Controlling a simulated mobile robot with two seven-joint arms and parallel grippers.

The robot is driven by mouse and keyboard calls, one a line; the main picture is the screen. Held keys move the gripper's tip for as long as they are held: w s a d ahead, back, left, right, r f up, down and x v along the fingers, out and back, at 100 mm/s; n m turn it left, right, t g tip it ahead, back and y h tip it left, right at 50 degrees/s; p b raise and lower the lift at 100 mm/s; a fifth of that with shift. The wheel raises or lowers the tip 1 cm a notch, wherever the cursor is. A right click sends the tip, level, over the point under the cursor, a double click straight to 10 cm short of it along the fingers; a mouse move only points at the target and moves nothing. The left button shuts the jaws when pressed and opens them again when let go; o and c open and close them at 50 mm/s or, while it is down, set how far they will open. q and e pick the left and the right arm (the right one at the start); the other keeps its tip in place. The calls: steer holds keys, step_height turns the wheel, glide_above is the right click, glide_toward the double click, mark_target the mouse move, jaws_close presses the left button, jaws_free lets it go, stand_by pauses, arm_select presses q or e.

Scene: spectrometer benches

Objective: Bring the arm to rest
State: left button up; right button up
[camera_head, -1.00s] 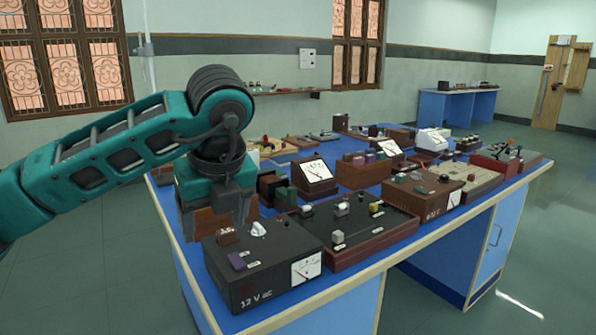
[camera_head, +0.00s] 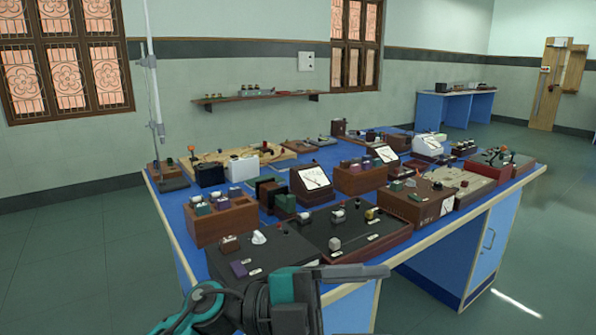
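My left arm (camera_head: 285,300) shows at the bottom centre of the head view, teal and black, low in front of the near table edge. A dark flat part (camera_head: 345,273) reaches right from it across the table's front edge. I cannot make out two separate fingertips there, so the gripper's opening is unclear. Nothing is visibly held. The arm hides the lower front of the black 12 V box. My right arm and gripper are not in view.
The blue table (camera_head: 178,212) is crowded with instruments. Nearest are the black power box (camera_head: 285,245), a dark switch board (camera_head: 350,225) and a wooden box (camera_head: 225,222). A tall stand (camera_head: 155,90) rises at the left corner. The floor at left (camera_head: 80,260) is clear.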

arm_select(q)
steer(key=w+a+f+n+t+y+p, duration=0.1)
steer(key=w+a+f+n+t+y, duration=0.5)
steer(key=n+t, duration=0.5)
steer(key=w+a+f+n+t+y+p, duration=0.15)
steer(key=a+f+n+t, duration=0.25)
steer(key=a+n+t, duration=0.55)
steer(key=s+a+f+n+g+y, duration=0.2)
steer(key=s+a+f+n+y, duration=0.1)
steer(key=f, duration=0.4)
steer(key=s+a+f+n+g+y, duration=0.2)
steer(key=s+a+f+n+y, duration=0.1)
steer(key=s+f, duration=0.3)
steer(key=s+a+f+n+g+y+p, duration=0.1)
steer(key=s+a+f+n+g+y, duration=0.1)
steer(key=f, duration=0.6)
steer(key=s+a+n+y, duration=0.1)
steer(key=s+a+y, duration=0.1)
steer(key=shift+s+f, duration=0.15)
steer(key=shift+s, duration=0.15)
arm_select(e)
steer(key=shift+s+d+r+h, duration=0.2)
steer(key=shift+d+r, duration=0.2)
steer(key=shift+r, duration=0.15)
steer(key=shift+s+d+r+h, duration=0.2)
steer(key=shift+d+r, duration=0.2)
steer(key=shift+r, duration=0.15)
